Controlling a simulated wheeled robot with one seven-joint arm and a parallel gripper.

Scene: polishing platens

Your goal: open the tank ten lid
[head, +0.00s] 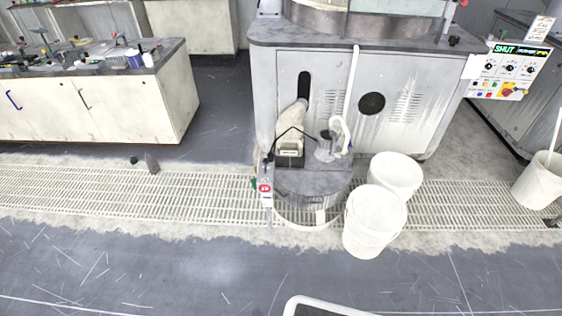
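A round tank (315,207) stands on the floor grating, close against the front of a grey machine cabinet. Its dark flat top (325,182) looks like a lid and appears to lie level and closed. A small red and white tag (265,188) is at its left edge; its number is too small to read. A pump-like unit (290,150) with a pale hose and a clear fitting (326,146) sit on or just behind the dark top, hiding its back part. My gripper is not in view.
Two white buckets (374,212) (397,172) stand close on the tank's right. The grey cabinet (270,90) blocks the back. Another white bucket (537,180) is at far right. The front floor (180,275) is clear.

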